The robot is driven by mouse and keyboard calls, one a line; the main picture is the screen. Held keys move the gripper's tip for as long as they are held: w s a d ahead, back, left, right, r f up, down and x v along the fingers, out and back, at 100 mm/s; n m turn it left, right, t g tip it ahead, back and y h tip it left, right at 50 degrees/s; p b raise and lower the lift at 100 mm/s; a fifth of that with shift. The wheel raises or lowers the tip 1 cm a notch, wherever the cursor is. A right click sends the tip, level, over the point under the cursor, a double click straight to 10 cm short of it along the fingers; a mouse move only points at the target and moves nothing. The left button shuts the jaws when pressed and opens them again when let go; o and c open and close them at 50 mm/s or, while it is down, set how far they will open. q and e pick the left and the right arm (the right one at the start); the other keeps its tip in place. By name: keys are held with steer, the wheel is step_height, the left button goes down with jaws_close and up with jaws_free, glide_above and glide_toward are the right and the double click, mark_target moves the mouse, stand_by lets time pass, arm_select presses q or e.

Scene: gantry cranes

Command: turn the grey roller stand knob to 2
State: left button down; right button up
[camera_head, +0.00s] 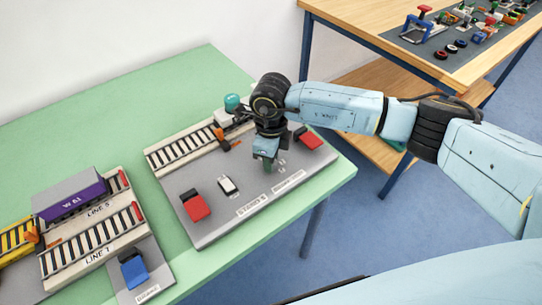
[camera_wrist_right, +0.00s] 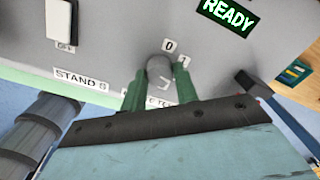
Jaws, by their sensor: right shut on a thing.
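The grey roller stand knob (camera_wrist_right: 160,70) sits on the grey panel (camera_head: 235,210) of the roller stand. In the right wrist view, the digits 0 and 1 show beside it, and other marks are partly hidden by the fingers. I cannot clearly tell which digit the knob points to. My right gripper (camera_head: 267,163) reaches down to the knob from above, and its green fingers (camera_wrist_right: 156,88) are shut on the knob from both sides. In the head view the gripper hides the knob. My left gripper is not in view.
The panel also bears a red-and-black block (camera_head: 196,205), a white switch (camera_head: 228,187), another red block (camera_head: 310,139) and a READY display (camera_wrist_right: 226,14). A purple container (camera_head: 72,203) and a blue block (camera_head: 134,270) stand left. A wooden table (camera_head: 365,28) stands behind.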

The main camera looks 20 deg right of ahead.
steer(key=o, duration=1)
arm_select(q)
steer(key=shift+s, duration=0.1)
arm_select(e)
steer(key=shift+r, duration=0.15)
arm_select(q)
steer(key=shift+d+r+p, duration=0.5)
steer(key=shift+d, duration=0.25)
arm_select(e)
step_height(320, 180, up, 13)
steer(key=shift+r, duration=0.1)
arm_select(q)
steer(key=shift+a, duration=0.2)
